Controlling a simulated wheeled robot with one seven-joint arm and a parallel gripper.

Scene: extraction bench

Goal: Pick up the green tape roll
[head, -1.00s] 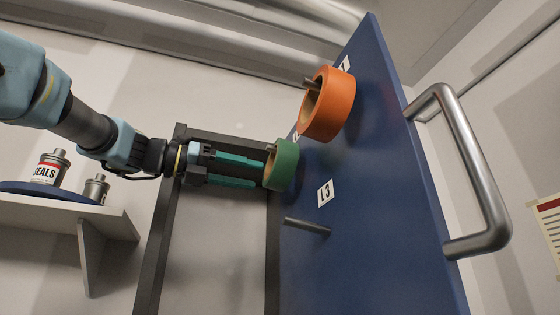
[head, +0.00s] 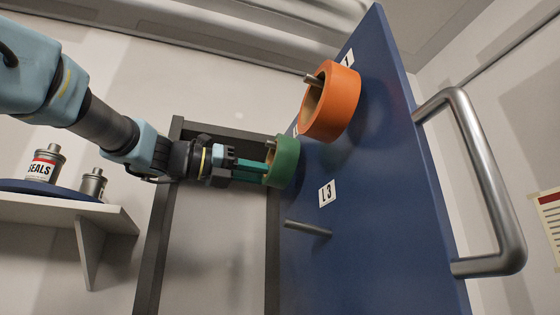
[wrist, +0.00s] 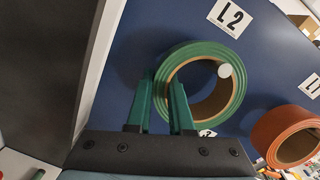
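The green tape roll (head: 286,163) hangs on a peg on the blue panel, below and left of the orange roll. In the wrist view the roll (wrist: 181,62) faces me, and the pale round peg end (wrist: 224,70) sits inside its hole at the upper right. My gripper (head: 264,172) reaches it from the left. In the wrist view my green fingers (wrist: 161,82) straddle the roll's wall, one outside and one in the hole.
An orange roll (head: 344,105) hangs on a peg at the upper right, close by. A bare peg (head: 308,229) sticks out below, near the L3 label (head: 327,193). A metal handle (head: 480,170) juts from the panel's right. A shelf (head: 60,213) with canisters stands left.

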